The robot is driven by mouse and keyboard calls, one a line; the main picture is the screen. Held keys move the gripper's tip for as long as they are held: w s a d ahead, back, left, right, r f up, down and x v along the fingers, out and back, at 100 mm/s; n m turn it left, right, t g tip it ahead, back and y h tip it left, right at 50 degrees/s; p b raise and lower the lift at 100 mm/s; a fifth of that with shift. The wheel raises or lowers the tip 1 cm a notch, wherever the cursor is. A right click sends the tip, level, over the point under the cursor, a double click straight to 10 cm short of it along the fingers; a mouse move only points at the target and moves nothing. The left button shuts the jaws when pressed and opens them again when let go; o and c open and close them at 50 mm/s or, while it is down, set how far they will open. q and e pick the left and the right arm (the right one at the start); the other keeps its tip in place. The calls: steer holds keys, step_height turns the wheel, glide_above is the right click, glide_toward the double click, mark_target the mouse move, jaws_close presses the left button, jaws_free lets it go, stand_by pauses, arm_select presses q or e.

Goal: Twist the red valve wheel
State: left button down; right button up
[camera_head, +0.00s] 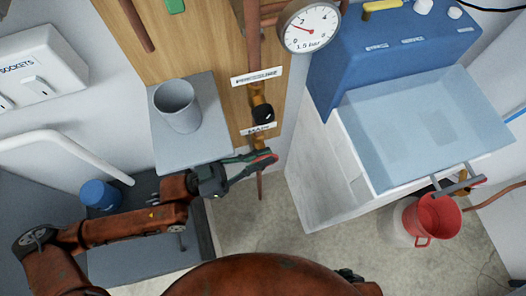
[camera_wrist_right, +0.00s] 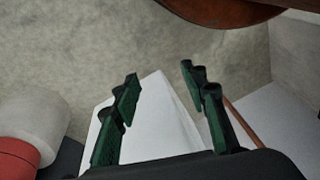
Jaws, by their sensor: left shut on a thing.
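The red valve wheel (camera_head: 262,161) sits low on the vertical copper pipe, below a brass fitting and a small label. Only a little red shows, as my gripper covers much of it. My left gripper (camera_head: 256,162) reaches in from the left and is shut on the wheel, its dark green fingers around the red part. My right gripper is not visible in the head view. In the right wrist view my right gripper (camera_wrist_right: 160,76) is open, its green fingers apart with nothing between them.
A grey cup (camera_head: 178,106) stands on a grey shelf (camera_head: 205,153) just above my left gripper. A pressure gauge (camera_head: 309,28) and a blue box (camera_head: 400,45) are higher up. A translucent tank (camera_head: 430,125) and a red bucket (camera_head: 433,217) are at right. Floor between is clear.

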arm_select(q)
steer(key=h+b, duration=0.1)
steer(key=b, duration=0.1)
steer(key=t+h+b, duration=0.1)
steer(key=h+b, duration=0.1)
steer(key=b, duration=0.1)
steer(key=shift+a+f, duration=0.35)
steer(key=shift+f, duration=0.05)
steer(key=shift+s+r+h+b, duration=0.15)
steer(key=shift+h+b, duration=0.15)
steer(key=shift+b, duration=0.05)
arm_select(e)
steer(key=w+a+f+t+y, duration=0.1)
steer(key=w+a+f+t, duration=0.3)
steer(key=f, duration=0.6)
steer(key=shift+w+t, duration=0.4)
steer(key=shift+w, duration=0.9)
steer(key=shift+r, duration=0.1)
arm_select(q)
steer(key=c, duration=2)
jaws_free()
steer(key=shift+c, duration=0.2)
steer(key=shift+a, duration=0.1)
steer(key=shift+a+f, duration=0.15)
steer(key=shift+f, duration=0.05)
steer(key=s+a, duration=0.4)
steer(key=a, duration=0.8)
steer(key=shift+f, duration=0.15)
